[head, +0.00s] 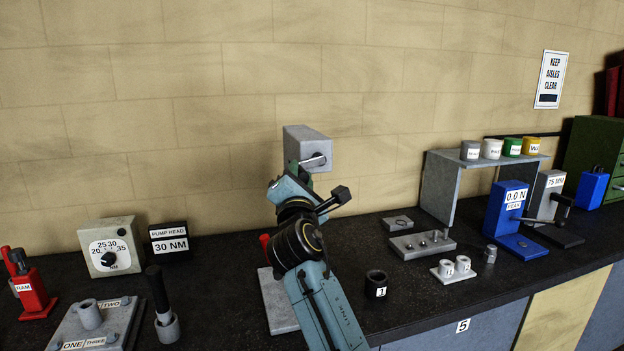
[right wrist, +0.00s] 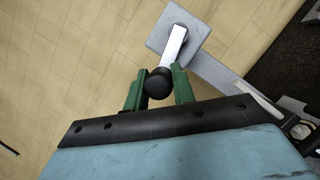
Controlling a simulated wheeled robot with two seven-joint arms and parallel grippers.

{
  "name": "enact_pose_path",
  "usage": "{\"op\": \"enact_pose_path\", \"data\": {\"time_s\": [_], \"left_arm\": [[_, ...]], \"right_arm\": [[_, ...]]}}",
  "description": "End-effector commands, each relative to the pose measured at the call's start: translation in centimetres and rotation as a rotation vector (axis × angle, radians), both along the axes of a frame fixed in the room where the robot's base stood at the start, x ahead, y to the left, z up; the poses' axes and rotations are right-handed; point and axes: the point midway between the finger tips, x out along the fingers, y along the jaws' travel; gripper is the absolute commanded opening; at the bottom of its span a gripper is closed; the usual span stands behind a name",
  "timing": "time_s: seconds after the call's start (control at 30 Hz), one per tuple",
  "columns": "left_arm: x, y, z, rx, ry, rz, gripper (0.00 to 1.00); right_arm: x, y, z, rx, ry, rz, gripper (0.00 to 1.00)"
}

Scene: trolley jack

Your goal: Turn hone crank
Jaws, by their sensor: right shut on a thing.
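The hone is a grey box-shaped head (head: 306,140) standing behind my right arm, on a base (head: 276,302) on the bench. Its silver crank arm (head: 315,161) juts from the front of the head. In the right wrist view the crank arm (right wrist: 174,45) runs from the square head (right wrist: 190,22) to a round black knob (right wrist: 158,82). My right gripper (right wrist: 158,92) has its green fingers on both sides of the knob, shut on it. In the head view my right arm hides the knob and most of the post. My left gripper is not in view.
On the left are a red ram (head: 33,290), a dial box (head: 110,246) and a pump-head sign (head: 169,240). On the right are a black cup (head: 376,284), a grey plate with pins (head: 422,244), a shelf (head: 439,189) and a blue gauge (head: 507,215).

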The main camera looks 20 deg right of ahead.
Motion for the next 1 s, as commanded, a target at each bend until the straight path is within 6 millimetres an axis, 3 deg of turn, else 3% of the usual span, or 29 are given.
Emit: {"op": "enact_pose_path", "data": {"time_s": [0.1,0.2,0.63,0.67,0.8,1.0], "left_arm": [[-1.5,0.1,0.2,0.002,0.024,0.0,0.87],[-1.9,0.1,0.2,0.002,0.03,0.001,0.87],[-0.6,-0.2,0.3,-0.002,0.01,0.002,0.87],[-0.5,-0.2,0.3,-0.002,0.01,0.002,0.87],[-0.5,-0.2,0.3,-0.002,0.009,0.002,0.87],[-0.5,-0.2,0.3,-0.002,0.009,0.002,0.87]], "right_arm": [[0.0,0.2,0.5,0.031,-0.008,0.004,0.0],[-0.1,0.1,0.6,0.046,-0.01,0.002,0.0],[-0.1,0.0,0.7,0.052,-0.013,0.002,0.0],[-0.1,0.0,0.7,0.052,-0.013,0.002,0.28],[-0.1,0.0,0.6,0.053,-0.012,0.001,0.46],[-0.1,0.0,0.5,0.053,-0.01,0.0,0.47]]}}
